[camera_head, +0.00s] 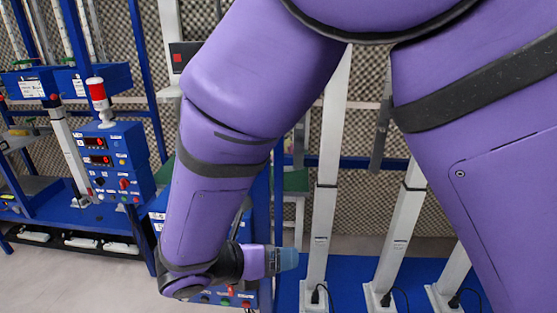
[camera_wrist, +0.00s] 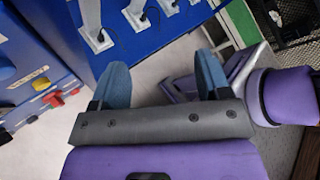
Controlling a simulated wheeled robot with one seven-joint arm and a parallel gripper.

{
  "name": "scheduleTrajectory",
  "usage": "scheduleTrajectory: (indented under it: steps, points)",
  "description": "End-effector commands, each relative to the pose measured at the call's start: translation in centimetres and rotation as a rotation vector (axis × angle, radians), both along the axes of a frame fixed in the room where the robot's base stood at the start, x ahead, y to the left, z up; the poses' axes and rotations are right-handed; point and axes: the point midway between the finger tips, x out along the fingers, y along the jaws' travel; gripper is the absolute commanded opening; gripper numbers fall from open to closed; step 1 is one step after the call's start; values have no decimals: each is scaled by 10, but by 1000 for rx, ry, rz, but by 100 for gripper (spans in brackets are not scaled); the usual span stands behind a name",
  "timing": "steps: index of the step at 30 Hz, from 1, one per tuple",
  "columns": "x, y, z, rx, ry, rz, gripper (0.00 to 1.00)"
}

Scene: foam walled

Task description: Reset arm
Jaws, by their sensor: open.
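My gripper (camera_wrist: 160,85) shows in the wrist view with its two blue-grey fingers spread apart. Nothing is between them, and floor and a blue base lie beyond. In the head view my gripper (camera_head: 287,259) is at the lower middle, pointing right, at the end of my bent purple arm. My arm covers much of the middle and right of the head view.
A blue control box (camera_head: 122,160) with red displays and a red-white signal lamp (camera_head: 98,95) stands at the left. White posts (camera_head: 325,190) rise from a blue base (camera_head: 345,285) at the right. A blue panel with coloured knobs (camera_wrist: 35,55) is close at the left in the wrist view. Pale floor (camera_head: 70,285) is open at lower left.

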Motion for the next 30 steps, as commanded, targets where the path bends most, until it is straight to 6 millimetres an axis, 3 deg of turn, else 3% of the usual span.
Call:
scheduleTrajectory:
  steps: [1,6,13,20,30]
  points:
    - [8,-16,15,66,-24,-79,70]
    - [21,-65,53,268,-111,-337,70]
    - [24,-129,98,528,-258,-693,70]
    - [12,-188,136,773,-431,-1046,70]
    - [-24,-256,181,1118,-726,-1560,70]
